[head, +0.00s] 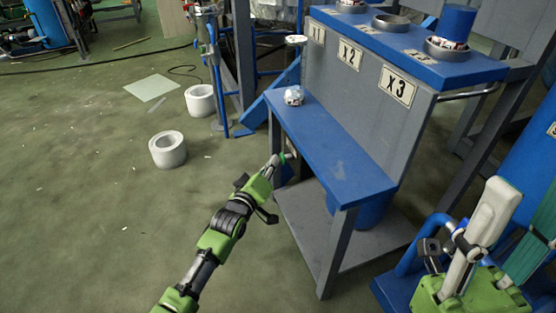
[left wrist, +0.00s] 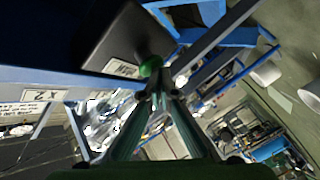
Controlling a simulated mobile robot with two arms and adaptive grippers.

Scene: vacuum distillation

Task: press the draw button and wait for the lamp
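The green button (left wrist: 151,65) shows in the left wrist view on the side of a dark box with a white label (left wrist: 122,68). My left gripper (left wrist: 158,93) points at it with its fingertips together and nothing visible between them. The tips are at or very near the button; I cannot tell whether they touch. In the head view my left gripper (head: 275,163) is beside the left edge of the blue bench (head: 335,155). I cannot pick out a lamp.
Behind the bench stands a grey panel with labels X1, X2 and X3 (head: 397,87), topped by a blue shelf (head: 440,68) with round holders. A small whitish object (head: 293,96) sits on the bench. White rings (head: 168,150) lie on the floor at left, with open floor around them.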

